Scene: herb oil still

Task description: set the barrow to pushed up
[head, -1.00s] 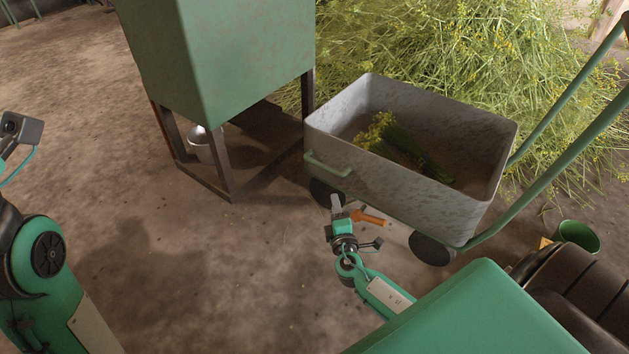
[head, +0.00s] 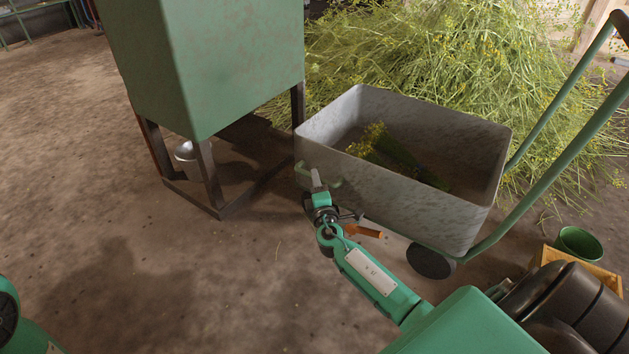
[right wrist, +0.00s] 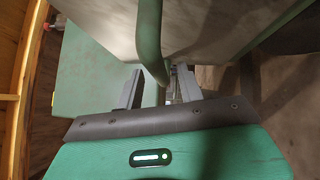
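The barrow (head: 410,205) is a speckled grey tub on dark wheels with a green frame and long green push handles (head: 565,150) rising at the right. A small green grab bar (head: 333,183) sits on its near left end. My right gripper (head: 316,178) is at this bar in the head view. In the right wrist view, the fingers of my right gripper (right wrist: 160,88) stand apart, with the green bar (right wrist: 150,45) running down between them. A gap shows beside the bar, and I cannot tell whether a finger touches it. My left gripper is out of view.
A bundle of yellow-flowered herb (head: 385,150) lies in the tub. A green tank (head: 215,60) on a dark frame stands left of the barrow. A large herb heap (head: 440,50) lies behind. An orange-handled item (head: 362,231) is beside my right arm. Floor at left is clear.

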